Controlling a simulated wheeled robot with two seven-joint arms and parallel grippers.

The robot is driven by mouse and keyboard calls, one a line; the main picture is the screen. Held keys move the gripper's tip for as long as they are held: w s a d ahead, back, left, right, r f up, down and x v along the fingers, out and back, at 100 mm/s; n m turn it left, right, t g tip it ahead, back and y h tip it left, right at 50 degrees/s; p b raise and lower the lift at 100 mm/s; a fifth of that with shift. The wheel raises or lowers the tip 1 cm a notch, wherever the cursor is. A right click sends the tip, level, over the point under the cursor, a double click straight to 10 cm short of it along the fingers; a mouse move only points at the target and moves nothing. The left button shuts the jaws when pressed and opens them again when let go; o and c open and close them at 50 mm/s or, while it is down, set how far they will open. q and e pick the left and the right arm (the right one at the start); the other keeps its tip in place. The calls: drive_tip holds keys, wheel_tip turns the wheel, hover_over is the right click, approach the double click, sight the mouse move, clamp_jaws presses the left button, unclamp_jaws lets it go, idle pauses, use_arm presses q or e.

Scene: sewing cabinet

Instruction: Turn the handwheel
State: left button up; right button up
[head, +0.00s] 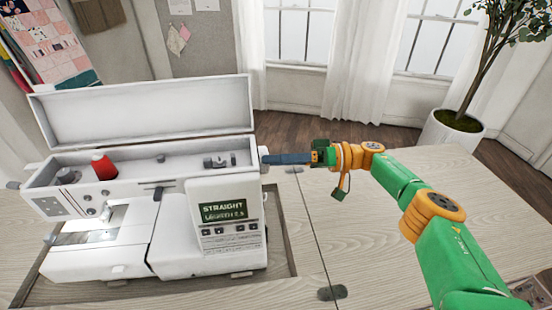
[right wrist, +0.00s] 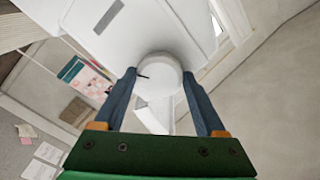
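The white sewing machine (head: 170,215) stands in the recess of the wooden cabinet, its top lid open. The handwheel is at the machine's right end; in the head view my blue fingers meet that end and mostly hide it. In the right wrist view the round white handwheel (right wrist: 159,76) lies between the fingertips. My right gripper (head: 268,159) reaches in from the right, about level. Its two fingers are apart, one on each side of the wheel, near or against its rim in the right wrist view (right wrist: 160,82). Firm contact cannot be told. My left gripper is not in view.
The open lid (head: 145,110) stands up behind the machine. A red thread spool (head: 103,167) sits in the top. The cabinet top (head: 400,240) to the right is clear under my arm. A potted plant (head: 452,130) and curtained windows are behind.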

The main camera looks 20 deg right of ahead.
drive_tip(key=c, duration=0.6)
drive_tip(key=n+b, duration=0.3)
drive_tip(key=n, duration=0.1)
drive_tip(key=shift+f, duration=0.2)
drive_tip(key=shift+w+r+n+y+b, duration=0.15)
drive_tip(key=shift+n+y+b, duration=0.15)
drive_tip(key=shift+n+b, duration=0.9)
drive_tip(key=shift+n+p, duration=0.35)
drive_tip(key=shift+n, duration=0.05)
drive_tip(key=o, duration=1.3)
drive_tip(key=shift+o, duration=0.2)
